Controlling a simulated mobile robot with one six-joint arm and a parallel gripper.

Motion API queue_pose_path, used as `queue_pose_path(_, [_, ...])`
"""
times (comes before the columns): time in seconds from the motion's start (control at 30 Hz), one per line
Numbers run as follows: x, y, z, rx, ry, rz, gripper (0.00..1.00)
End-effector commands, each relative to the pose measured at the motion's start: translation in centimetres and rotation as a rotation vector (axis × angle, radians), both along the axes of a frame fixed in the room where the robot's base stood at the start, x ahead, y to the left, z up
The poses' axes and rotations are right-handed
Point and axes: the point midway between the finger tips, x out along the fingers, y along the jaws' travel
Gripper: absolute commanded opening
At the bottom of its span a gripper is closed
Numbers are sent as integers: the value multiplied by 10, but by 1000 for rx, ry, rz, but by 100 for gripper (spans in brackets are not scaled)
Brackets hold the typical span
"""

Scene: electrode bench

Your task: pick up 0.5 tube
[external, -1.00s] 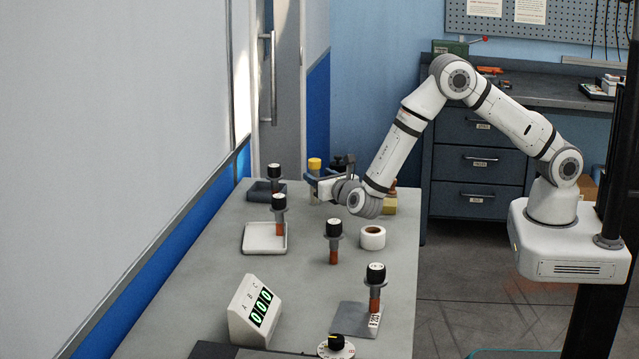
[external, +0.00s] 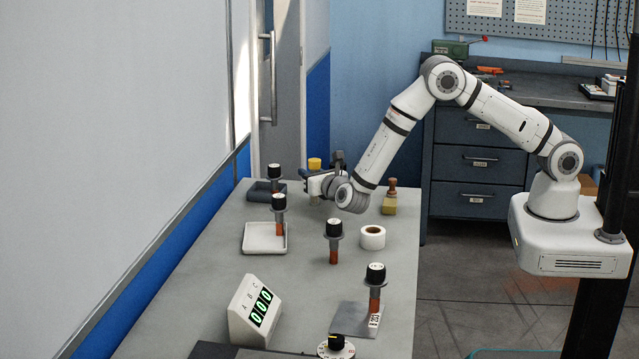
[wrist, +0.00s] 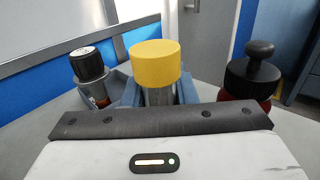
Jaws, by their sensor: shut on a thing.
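A cylinder with a bright yellow cap (external: 314,163) and a grey metallic body stands at the far end of the bench. In the wrist view its yellow cap (wrist: 156,63) is central, with blue-grey finger parts on both sides of its body. My gripper (external: 315,184) is shut on this cylinder below the cap. Black-capped tubes stand at the dark block (external: 262,192), in the white tray (external: 262,246), on the bare bench (external: 334,242) and on a grey plate (external: 350,320). The cap markings are too small to read, so I cannot tell which is 0.5.
A dark knobbed object with a red base (wrist: 250,75) is close on the right in the wrist view.

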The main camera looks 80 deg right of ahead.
Motion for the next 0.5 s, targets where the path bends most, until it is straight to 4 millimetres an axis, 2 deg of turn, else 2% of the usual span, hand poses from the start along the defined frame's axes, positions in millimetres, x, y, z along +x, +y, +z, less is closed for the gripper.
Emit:
queue_pose_path(0.03, [0, 0, 0, 0, 0, 0, 16])
queue_pose_path(0.23, [0, 0, 0, 0, 0, 0, 0])
queue_pose_path(0.5, [0, 0, 2, 0, -1, 0, 0])
